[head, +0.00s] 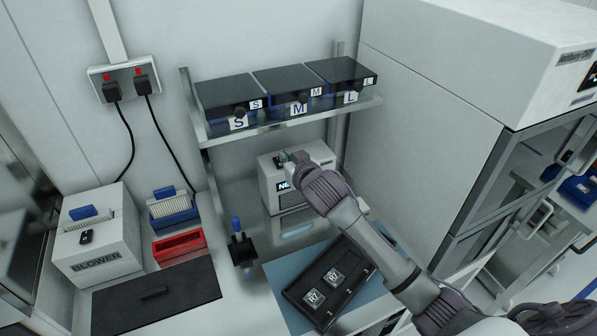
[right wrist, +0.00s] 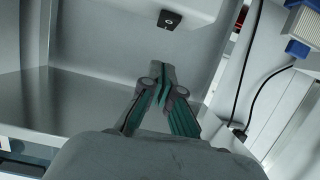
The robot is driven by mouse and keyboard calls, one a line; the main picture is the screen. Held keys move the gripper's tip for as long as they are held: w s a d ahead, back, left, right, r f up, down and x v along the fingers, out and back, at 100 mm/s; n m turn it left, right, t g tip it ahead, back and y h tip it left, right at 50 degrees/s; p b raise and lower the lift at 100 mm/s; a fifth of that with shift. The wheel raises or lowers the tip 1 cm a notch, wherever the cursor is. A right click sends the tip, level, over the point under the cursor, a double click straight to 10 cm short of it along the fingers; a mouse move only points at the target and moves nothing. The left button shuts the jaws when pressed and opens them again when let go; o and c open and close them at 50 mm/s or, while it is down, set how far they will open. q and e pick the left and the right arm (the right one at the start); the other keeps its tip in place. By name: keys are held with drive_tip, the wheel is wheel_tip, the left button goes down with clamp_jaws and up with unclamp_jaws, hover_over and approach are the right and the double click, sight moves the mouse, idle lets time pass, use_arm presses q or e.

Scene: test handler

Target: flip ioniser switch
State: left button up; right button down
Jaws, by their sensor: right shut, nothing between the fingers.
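The ioniser, a white box (head: 268,190), stands under the shelf in the head view. A dark label reading "NE" on its front is partly hidden by my right arm. In the right wrist view a small black switch (right wrist: 171,20) with a white round mark sits on a pale surface, beyond my fingertips. My right gripper (head: 287,156) is over the top of the white box in the head view. In the right wrist view its fingers (right wrist: 161,73) are shut and empty, apart from the switch in the picture. My left gripper is not in view.
Above is a shelf (head: 290,124) with black-lidded bins marked S, M and L. A blower box (head: 100,262), a red tray (head: 178,246) and a blue-handled tool (head: 238,240) stand left. A black tray (head: 318,313) with chips lies under my right arm.

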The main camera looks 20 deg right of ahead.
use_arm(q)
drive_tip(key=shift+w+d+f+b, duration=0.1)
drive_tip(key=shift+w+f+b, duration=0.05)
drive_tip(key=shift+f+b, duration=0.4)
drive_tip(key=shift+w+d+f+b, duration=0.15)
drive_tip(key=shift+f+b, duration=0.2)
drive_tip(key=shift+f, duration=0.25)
use_arm(e)
drive_tip(key=s, duration=0.7)
drive_tip(key=shift+d, duration=0.35)
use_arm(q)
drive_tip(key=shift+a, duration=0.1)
use_arm(e)
drive_tip(key=shift+s+r, duration=0.1)
